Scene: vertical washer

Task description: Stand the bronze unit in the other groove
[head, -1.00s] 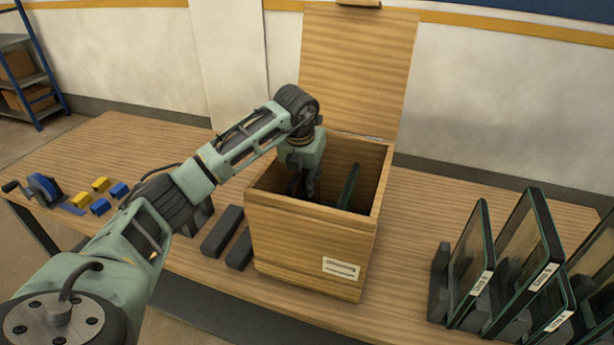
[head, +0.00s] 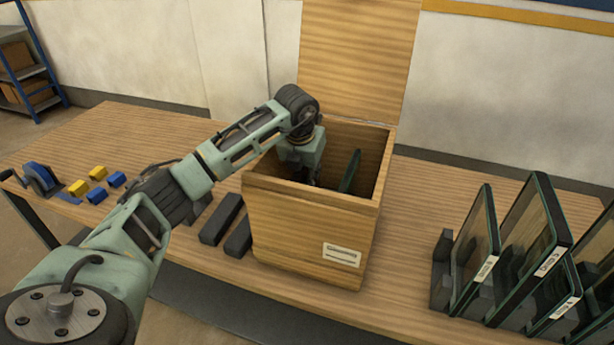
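An open wooden crate (head: 303,235) stands on the table, its lid raised at the back. A dark pane with a green edge (head: 349,171) stands tilted inside its right part. My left gripper (head: 312,176) reaches down into the crate, left of that pane. Its fingers are mostly hidden by the front wall, so I cannot see whether they hold anything. Two dark grey bars (head: 221,219) lie side by side left of the crate, with a narrow gap between them. I cannot tell which pane is the bronze unit. My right gripper is out of view.
Several labelled glass panes (head: 531,247) lean in dark supports at the right. Blue and yellow blocks (head: 98,173) and a blue tool with a crank (head: 41,179) lie at the left. The table (head: 419,205) is clear between crate and panes.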

